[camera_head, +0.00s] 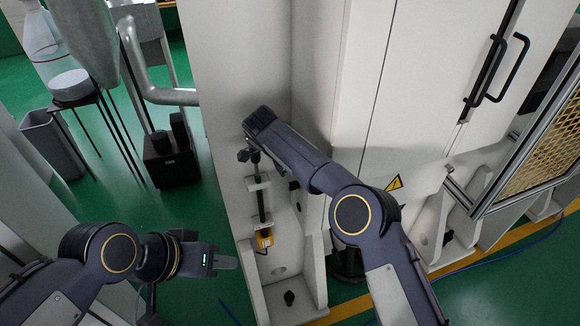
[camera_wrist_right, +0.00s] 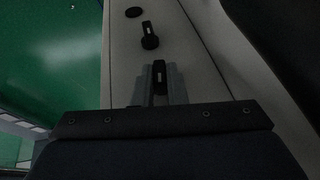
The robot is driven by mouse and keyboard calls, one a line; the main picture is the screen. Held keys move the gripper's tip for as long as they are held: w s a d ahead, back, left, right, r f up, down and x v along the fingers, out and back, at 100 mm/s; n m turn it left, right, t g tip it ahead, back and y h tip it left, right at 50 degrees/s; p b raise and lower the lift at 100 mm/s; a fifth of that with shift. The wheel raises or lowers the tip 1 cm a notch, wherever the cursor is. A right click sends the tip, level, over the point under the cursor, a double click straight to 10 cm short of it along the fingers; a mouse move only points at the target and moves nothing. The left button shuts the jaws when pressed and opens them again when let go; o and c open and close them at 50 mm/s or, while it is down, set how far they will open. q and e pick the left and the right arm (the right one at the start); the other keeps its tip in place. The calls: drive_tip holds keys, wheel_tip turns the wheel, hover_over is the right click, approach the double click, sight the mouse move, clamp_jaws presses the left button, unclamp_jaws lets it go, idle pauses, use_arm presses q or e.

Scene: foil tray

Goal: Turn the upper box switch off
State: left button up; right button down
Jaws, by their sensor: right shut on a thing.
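A tall white cabinet (camera_head: 232,80) stands in the middle of the head view. My right arm reaches up to its narrow front, and the right gripper (camera_head: 250,158) is at that face, its fingertips hard to make out there. In the right wrist view, the right gripper (camera_wrist_right: 160,88) is shut on a black switch handle (camera_wrist_right: 159,70) with a white mark. A second black switch (camera_wrist_right: 150,38) and a round black part (camera_wrist_right: 133,12) lie beyond it on the same pale face. My left gripper (camera_head: 222,262) is apart from the cabinet; its finger opening is unclear.
A black box (camera_head: 170,160) and a stool (camera_head: 75,88) stand left. Cabinet door handles (camera_head: 500,68) are at the right. Green floor is open between.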

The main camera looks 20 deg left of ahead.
drive_tip(key=shift+f+g, duration=0.1)
drive_tip(key=shift+g, duration=0.2)
idle(0.4)
drive_tip(key=c, duration=1.5)
unclamp_jaws()
drive_tip(key=shift+o, duration=0.2)
